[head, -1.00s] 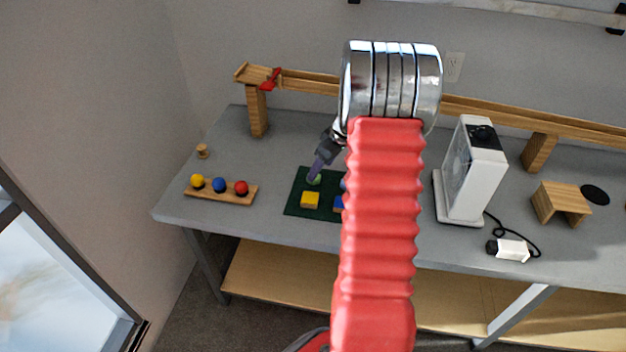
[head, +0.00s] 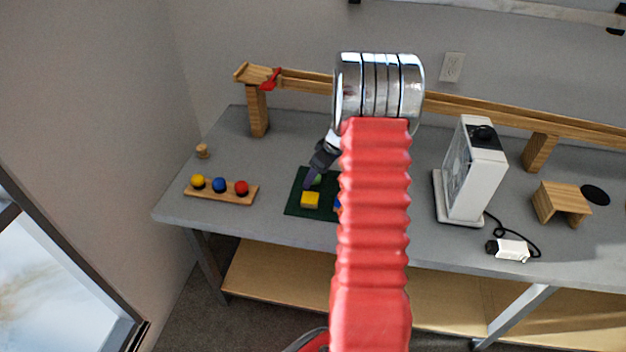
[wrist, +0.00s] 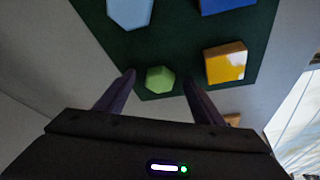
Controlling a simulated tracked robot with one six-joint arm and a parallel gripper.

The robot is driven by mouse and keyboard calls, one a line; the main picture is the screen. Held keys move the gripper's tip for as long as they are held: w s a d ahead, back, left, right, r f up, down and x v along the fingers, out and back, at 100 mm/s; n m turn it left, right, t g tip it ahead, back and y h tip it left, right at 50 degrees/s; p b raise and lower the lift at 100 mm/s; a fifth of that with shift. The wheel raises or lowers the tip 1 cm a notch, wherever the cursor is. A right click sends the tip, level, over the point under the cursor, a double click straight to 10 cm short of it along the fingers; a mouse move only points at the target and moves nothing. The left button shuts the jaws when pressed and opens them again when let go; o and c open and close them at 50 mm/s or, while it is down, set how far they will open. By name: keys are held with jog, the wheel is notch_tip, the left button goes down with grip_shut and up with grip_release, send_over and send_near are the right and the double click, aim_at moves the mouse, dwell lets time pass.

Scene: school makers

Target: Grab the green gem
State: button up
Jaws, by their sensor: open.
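The green gem (wrist: 160,79) is a small faceted piece on a dark green mat (wrist: 180,50). In the wrist view it lies between the two dark fingers of my open gripper (wrist: 159,80), with a gap on each side. In the head view my gripper (head: 308,184) is low over the mat's back left part, and the green gem (head: 316,180) is partly covered by it. I cannot tell how high the fingertips are above the mat.
A yellow block (wrist: 226,63), a light blue hexagonal piece (wrist: 130,10) and a blue block (wrist: 225,3) share the mat. A wooden rack (head: 221,194) with yellow, blue and red balls stands left of the mat. A white device (head: 472,172) stands to the right.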

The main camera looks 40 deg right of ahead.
jog(key=shift+c, duration=0.3)
jog(key=c, duration=1.1)
